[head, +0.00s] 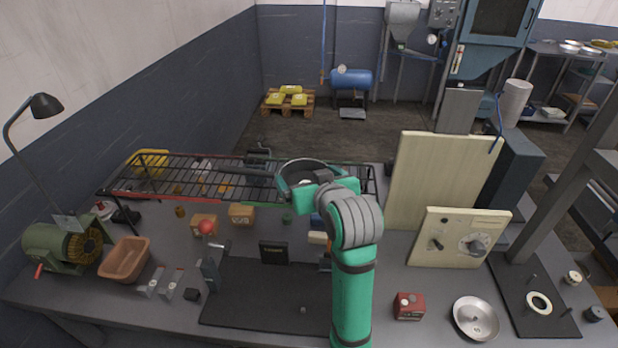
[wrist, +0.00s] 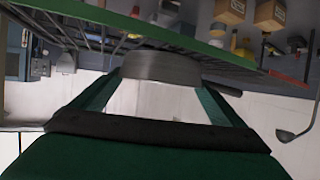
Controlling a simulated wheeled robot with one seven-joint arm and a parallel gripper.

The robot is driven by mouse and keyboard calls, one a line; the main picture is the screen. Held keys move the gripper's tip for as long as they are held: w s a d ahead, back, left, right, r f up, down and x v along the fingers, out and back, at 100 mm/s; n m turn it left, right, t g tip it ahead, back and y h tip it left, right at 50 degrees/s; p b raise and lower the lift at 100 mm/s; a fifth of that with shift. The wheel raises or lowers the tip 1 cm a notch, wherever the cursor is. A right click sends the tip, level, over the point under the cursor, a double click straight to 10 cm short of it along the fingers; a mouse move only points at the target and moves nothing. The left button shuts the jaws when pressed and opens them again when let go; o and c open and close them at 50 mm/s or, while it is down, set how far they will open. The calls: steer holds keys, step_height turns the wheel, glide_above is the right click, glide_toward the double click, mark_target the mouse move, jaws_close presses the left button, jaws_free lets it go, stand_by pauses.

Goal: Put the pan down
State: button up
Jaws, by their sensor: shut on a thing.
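The pan (head: 311,165) is dark and round, with a grey rim, at the right part of the wire rack (head: 215,176). My gripper (head: 308,190) is shut on the pan at its near side; my wrist hides part of it. In the wrist view the pan's grey side (wrist: 160,68) shows between my green fingertips (wrist: 158,88). A dark handle (wrist: 224,89) sticks out to the right there. The pan is close to the rack's green edge (wrist: 130,27). I cannot tell whether it touches the rack.
Small boxes (head: 241,214) stand below the rack on the grey workbench (head: 150,215). A tall pale panel (head: 440,175) and a pale control box (head: 458,238) stand to the right. A metal bowl (head: 475,318) and red box (head: 408,306) lie at the front right.

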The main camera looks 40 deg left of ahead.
steer(key=shift+f, duration=0.3)
steer(key=o, duration=1.1)
steer(key=shift+r, duration=0.1)
steer(key=shift+s+d+r, duration=0.15)
steer(key=shift+d, duration=0.05)
steer(key=v, duration=1.1)
steer(key=shift+s+d, duration=0.2)
